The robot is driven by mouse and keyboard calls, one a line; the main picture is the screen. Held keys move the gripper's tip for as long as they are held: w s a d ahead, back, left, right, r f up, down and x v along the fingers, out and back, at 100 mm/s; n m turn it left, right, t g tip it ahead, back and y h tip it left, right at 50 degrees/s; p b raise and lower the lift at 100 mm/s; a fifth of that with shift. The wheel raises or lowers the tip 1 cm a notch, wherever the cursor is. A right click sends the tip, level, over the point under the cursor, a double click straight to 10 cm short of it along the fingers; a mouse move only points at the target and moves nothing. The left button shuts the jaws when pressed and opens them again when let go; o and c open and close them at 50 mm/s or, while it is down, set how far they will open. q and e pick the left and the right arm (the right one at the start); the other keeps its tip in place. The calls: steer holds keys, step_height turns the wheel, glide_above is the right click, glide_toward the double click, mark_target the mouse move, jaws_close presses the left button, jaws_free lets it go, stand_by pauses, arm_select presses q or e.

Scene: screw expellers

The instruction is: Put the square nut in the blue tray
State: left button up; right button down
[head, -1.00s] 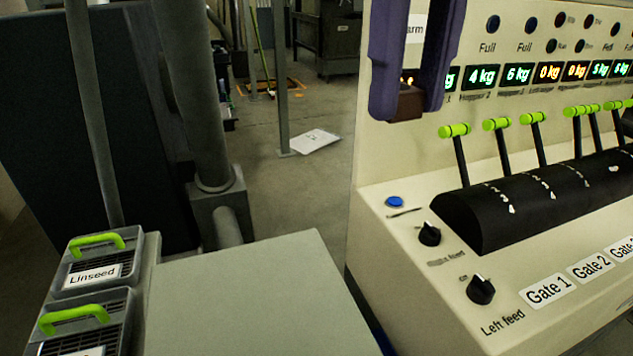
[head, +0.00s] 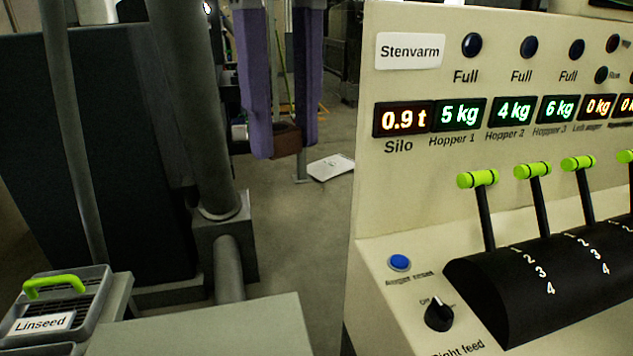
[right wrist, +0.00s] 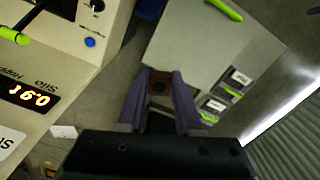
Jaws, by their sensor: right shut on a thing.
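The square nut (head: 288,139) is a small dark brown block with a hole. My right gripper (head: 284,148) comes down from the top of the head view, its two purple fingers shut on the nut and holding it in the air. The right wrist view also shows the nut (right wrist: 160,88) between the fingertips. My left gripper is not in view.
A cream control panel (head: 415,205) with green-tipped levers stands at right. A grey box top (head: 215,330) and a bin labelled Linseed (head: 55,310) are at lower left. A grey pipe (head: 195,110) stands left of the gripper. A white flat thing (head: 330,167) lies on the open floor behind.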

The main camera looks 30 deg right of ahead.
steer(key=w+a+f+m+b, duration=0.1)
steer(key=w+f+b, duration=0.4)
steer(key=f, duration=0.9)
steer(key=s+d+f+m+b, duration=0.1)
steer(key=s+d+f+b, duration=0.2)
steer(key=f, duration=0.4)
steer(key=s+d+f+m, duration=0.1)
steer(key=s+d+f, duration=0.1)
steer(key=s+f, duration=0.45)
steer(key=s+d+f+m+b, duration=0.1)
steer(key=s+d+f+b, duration=0.15)
steer(key=f, duration=0.55)
steer(key=f+b, duration=0.2)
steer(key=f, duration=0.3)
steer(key=f+b, duration=0.2)
steer(key=f, duration=0.3)
steer(key=f+b, duration=0.2)
steer(key=f, duration=0.4)
steer(key=shift+s+d+b, duration=0.25)
steer(key=shift+b, duration=0.05)
steer(key=shift+f+b, duration=1.15)
steer(key=shift+f, duration=0.8)
steer(key=shift+f, duration=0.2)
steer(key=c, duration=0.6)
jaws_free()
